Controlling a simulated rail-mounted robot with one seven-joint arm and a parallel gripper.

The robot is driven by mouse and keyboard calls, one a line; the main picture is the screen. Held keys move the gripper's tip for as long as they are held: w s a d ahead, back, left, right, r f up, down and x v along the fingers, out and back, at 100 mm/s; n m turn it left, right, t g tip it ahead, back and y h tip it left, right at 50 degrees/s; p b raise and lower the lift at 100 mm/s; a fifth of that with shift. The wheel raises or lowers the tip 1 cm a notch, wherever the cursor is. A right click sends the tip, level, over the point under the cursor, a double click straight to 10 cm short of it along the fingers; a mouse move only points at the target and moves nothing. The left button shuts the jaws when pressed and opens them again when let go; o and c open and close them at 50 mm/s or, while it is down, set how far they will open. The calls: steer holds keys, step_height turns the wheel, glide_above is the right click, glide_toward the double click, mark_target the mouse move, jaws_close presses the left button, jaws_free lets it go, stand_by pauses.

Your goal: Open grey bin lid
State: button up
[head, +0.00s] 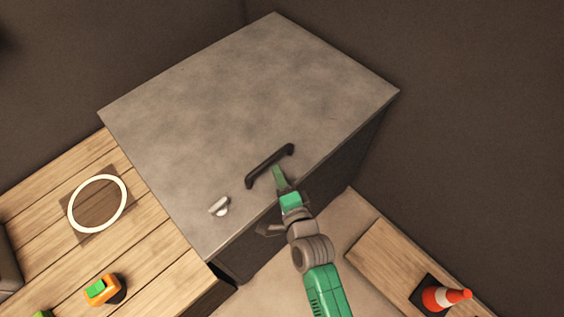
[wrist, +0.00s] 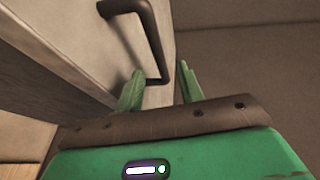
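The grey bin lid (head: 230,100) lies flat and shut on top of the dark grey bin (head: 315,195). A black bar handle (head: 270,166) is fixed near the lid's front edge. My gripper (head: 278,177) is at the handle's front side in the head view. In the wrist view, my gripper (wrist: 160,90) has its two green fingers spread apart, with the lower end of the handle (wrist: 150,45) close to the gap between them. The fingers are not closed on the handle. I cannot tell whether they touch it.
A small light metal piece (head: 219,206) sits on the lid left of the handle. A wooden bench (head: 150,260) on the left holds a white ring (head: 70,203) and an orange-and-green item (head: 103,290). An orange-and-white cone (head: 440,297) stands at lower right. Walls rise behind the bin.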

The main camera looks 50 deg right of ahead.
mark_target(270, 159)
steer(key=shift+s+d+f, duration=0.15)
steer(key=shift+f, duration=0.05)
steer(key=b+x, duration=0.2)
steer(key=x, duration=0.6)
steer(key=shift+r, duration=0.1)
jaws_close()
